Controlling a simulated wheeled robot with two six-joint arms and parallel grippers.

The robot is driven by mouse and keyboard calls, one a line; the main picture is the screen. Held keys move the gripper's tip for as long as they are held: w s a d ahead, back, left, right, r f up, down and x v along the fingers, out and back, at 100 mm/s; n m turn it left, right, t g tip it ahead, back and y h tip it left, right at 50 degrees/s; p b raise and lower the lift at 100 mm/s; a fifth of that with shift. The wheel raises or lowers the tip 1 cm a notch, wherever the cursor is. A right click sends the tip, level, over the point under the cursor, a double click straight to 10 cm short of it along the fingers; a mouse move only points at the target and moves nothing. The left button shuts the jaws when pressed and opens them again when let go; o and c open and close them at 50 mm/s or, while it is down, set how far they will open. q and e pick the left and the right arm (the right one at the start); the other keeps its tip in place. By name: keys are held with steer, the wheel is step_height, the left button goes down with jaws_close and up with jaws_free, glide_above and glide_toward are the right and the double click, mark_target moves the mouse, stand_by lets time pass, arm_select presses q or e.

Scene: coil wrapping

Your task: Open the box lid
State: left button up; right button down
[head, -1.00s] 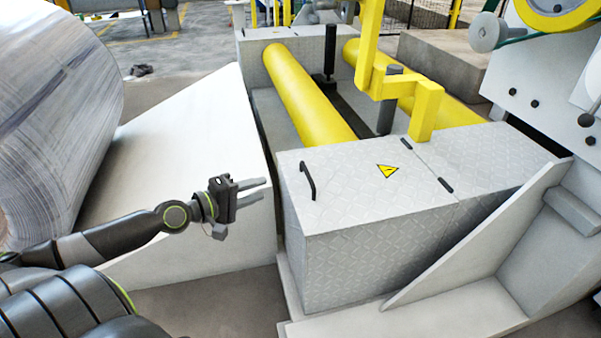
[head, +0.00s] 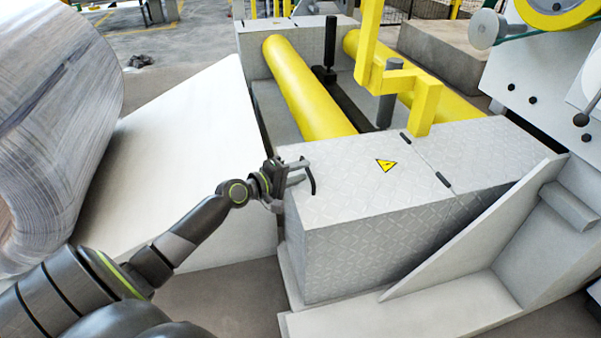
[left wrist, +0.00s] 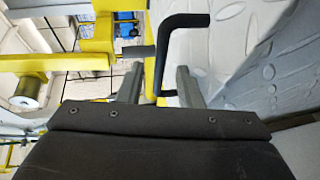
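The box (head: 375,245) is a grey tread-plate box with a closed lid (head: 345,185) that carries a yellow warning triangle. A black bar handle (head: 312,178) stands at the lid's left edge. My left gripper (head: 300,172) is at that handle, with its fingers spread and pointing at it. My right gripper is not in view.
Yellow rollers (head: 305,85) and a yellow bracket (head: 415,85) stand behind the box. A white sloped plate (head: 180,150) and a large wrapped coil (head: 50,120) are on the left. A grey slanted plate (head: 480,235) rises at the box's right front.

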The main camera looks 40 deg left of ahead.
arm_select(q)
steer(key=shift+w+d, duration=0.1)
steer(key=shift+w, duration=0.2)
steer(key=shift+c, duration=0.3)
jaws_close()
steer(key=shift+r+p, duration=0.2)
steer(key=shift+p, duration=0.15)
